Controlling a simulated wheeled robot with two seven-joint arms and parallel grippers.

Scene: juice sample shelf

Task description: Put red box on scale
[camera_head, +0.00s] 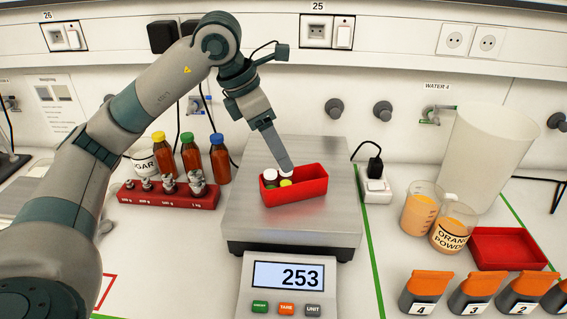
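The red box (306,189) sits on the metal plate of the scale (250,218), slightly turned. It holds small bottles with white and yellow caps (286,183) at its left end. The scale's display (288,276) reads 253. My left gripper (286,168) points down at the box's back wall, by its left half. The fingertips are partly hidden by the box and caps. I cannot tell whether the fingers are shut on the wall or apart from it. My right gripper is not in view.
Brown bottles (191,157) and a red block of weights (150,195) stand left of the scale. A power plug (375,180), beakers of orange liquid and powder (454,228), an empty red tray (508,247) and numbered orange-topped containers (475,294) are to the right.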

